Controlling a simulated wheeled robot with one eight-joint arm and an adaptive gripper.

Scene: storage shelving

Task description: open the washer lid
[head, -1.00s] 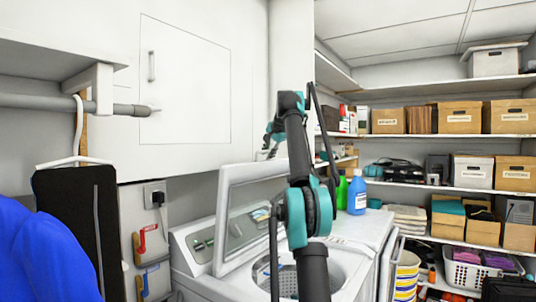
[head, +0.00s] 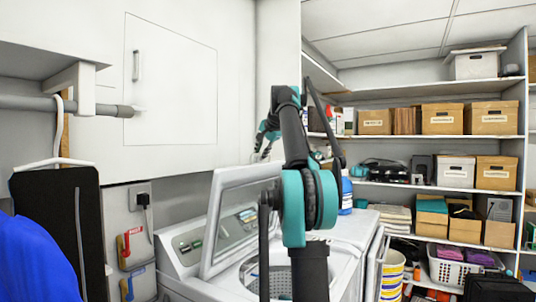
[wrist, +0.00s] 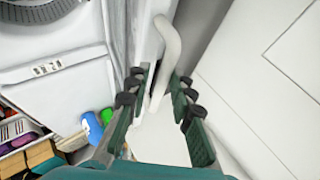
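The white washer (head: 345,228) stands in the lower middle of the head view. Its lid (head: 213,222), a white frame around a see-through window, is raised and leans back over the control panel. The drum opening shows below it, partly hidden by my arm. My gripper (head: 264,142) is small at the back of the head view, above and behind the raised lid. In the wrist view my gripper (wrist: 162,92) has its fingers apart. A white curved bar (wrist: 167,48) shows beyond and between the fingertips; I cannot tell what it belongs to or whether they touch.
A wall cabinet (head: 172,85) is above left of the washer. A hanging rod (head: 60,104) and blue clothing (head: 35,262) are at the left. Shelves with boxes (head: 442,119) fill the right. A blue bottle (head: 346,193) stands behind the washer's right side.

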